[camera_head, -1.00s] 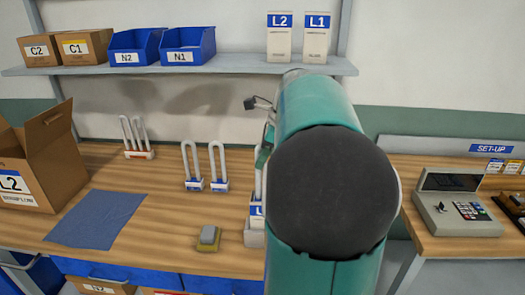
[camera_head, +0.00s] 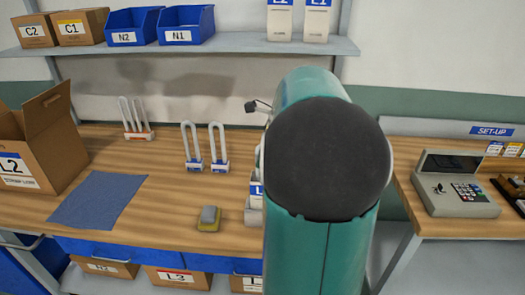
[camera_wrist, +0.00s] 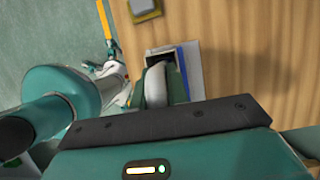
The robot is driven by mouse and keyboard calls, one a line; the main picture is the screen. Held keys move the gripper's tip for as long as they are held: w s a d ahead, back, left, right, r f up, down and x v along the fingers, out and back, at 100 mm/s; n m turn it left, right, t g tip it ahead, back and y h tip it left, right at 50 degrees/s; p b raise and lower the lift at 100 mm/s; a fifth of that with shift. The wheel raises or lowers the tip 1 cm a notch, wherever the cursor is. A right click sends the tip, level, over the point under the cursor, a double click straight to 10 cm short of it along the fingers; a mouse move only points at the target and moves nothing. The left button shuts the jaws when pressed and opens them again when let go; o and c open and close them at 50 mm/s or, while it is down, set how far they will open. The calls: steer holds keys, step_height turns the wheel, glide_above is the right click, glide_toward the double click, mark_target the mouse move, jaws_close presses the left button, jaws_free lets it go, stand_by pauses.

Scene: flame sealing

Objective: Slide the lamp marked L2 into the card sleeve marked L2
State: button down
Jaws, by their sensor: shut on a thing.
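My gripper (camera_wrist: 166,84) is shut on a white rounded lamp tube (camera_wrist: 156,86), seen from above in the wrist view. The lamp's lower end and any mark are hidden. A white card sleeve with a blue band (camera_wrist: 194,66) stands upright on the bench just past the fingers, its dark opening facing up. The lamp is over or at this opening; I cannot tell how deep it reaches. In the head view the sleeve (camera_head: 254,204) shows only as a sliver with a blue label, beside my arm, which hides the gripper and the rest of its label.
Two U-shaped lamps (camera_head: 191,146) stand upright on the bench. A yellow-and-grey block (camera_head: 208,218) lies left of the sleeve, by a blue cloth (camera_head: 98,199). An open carton marked L2 (camera_head: 45,150) stands far left. White cartons (camera_head: 280,20) stand on the shelf.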

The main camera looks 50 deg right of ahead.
steer(key=shift+f, duration=2.5)
steer(key=c, duration=1.3)
jaws_free()
steer(key=c, duration=0.3)
steer(key=shift+c, duration=0.2)
steer(key=shift+r, duration=0.1)
steer(key=shift+r, duration=3.9)
